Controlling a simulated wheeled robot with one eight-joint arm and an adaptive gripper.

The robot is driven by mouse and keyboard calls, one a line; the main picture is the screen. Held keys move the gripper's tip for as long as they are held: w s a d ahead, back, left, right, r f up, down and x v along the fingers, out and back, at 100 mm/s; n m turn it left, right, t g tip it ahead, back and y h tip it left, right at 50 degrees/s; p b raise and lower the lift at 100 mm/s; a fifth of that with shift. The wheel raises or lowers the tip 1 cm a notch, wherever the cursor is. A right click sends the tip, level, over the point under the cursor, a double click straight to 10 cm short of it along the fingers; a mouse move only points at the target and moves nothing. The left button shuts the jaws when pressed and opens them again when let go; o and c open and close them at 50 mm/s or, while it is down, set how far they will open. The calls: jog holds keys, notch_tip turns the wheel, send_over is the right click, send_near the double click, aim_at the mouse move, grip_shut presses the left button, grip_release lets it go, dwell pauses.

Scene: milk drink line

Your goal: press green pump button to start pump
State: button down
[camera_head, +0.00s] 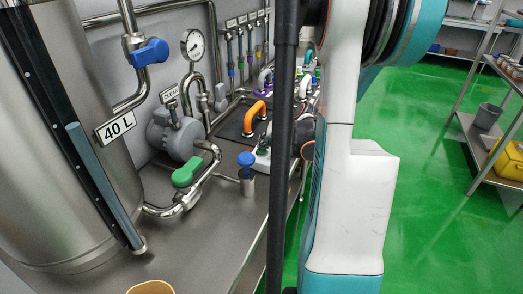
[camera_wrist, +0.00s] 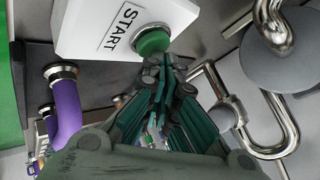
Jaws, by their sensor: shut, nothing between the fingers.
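The green pump button (camera_wrist: 152,42) sits on a white box (camera_wrist: 88,22) labelled START in the wrist view. My gripper (camera_wrist: 166,68) is shut and empty, with its dark fingertips right at the near edge of the button. The fingertips overlap the button's edge in the picture; I cannot tell whether they touch it or whether it is pressed in. In the head view my gripper is not visible, and my arm covers much of the middle of the picture.
A purple hose elbow (camera_wrist: 66,108) and steel pipes (camera_wrist: 272,150) flank my gripper. In the head view, a tank marked 40 L (camera_head: 115,126), a grey pump (camera_head: 172,135), a green-handled valve (camera_head: 187,172) and an orange hose (camera_head: 254,114) crowd the steel bench. Green floor is open at right.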

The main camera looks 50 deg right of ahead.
jog(key=shift+f, duration=0.2)
jog(key=shift+r, duration=0.15)
jog(key=shift+r+p, duration=0.5)
jog(key=shift+r, duration=0.3)
notch_tip(320, 180, up, 6)
jog(key=p, duration=0.4)
dwell(0.3)
